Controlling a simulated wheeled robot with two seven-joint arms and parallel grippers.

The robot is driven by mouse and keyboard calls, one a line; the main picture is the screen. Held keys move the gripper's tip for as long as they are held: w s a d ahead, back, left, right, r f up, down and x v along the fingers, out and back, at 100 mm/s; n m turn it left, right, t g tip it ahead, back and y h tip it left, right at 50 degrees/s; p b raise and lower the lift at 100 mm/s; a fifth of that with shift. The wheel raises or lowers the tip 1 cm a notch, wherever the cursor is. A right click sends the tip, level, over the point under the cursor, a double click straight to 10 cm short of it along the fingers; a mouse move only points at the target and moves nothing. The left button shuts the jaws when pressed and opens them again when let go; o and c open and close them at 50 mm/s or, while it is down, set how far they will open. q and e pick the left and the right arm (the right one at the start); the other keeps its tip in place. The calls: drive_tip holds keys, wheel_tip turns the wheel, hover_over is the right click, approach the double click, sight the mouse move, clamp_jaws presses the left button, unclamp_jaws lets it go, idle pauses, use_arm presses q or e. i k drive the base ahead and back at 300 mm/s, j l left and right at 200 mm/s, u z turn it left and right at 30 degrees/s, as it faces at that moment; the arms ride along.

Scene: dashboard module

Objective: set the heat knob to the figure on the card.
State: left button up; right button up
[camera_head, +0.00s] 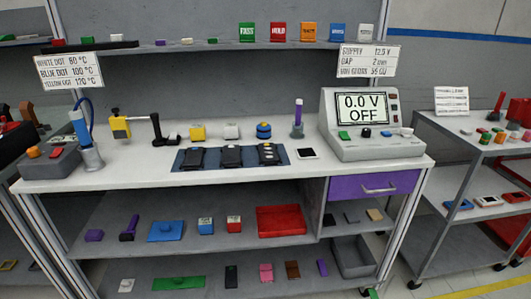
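A white card (68,69) at the upper left reads white dot 80 °C, blue dot 100 °C, yellow dot 120 °C. Below it, a dark grey box (50,165) stands at the left end of the bench. It has a round orange knob (33,152) on its top, which looks like the heat knob, and a red part (56,153) beside it. The knob's setting and any scale are too small to read. A blue-handled tool (80,128) with a cable stands upright in a grey holder just right of the box. Neither of my grippers is in view.
A meter (367,148) at the bench's right reads 0.0 V OFF. A blue mat (222,170) with several dark devices lies in the middle; yellow, white and blue small parts stand behind it. A second card (369,61) hangs above the meter. The bench front beside the mat is bare.

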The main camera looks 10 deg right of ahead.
sight(33, 152)
drive_tip(key=u, duration=1.25)
drive_tip(key=i+j+z, duration=0.2)
drive_tip(key=i, duration=0.35)
drive_tip(key=i+j+z, duration=0.2)
drive_tip(key=i, duration=0.35)
drive_tip(key=i+j+z, duration=0.2)
drive_tip(key=i+j, duration=0.2)
drive_tip(key=i, duration=0.15)
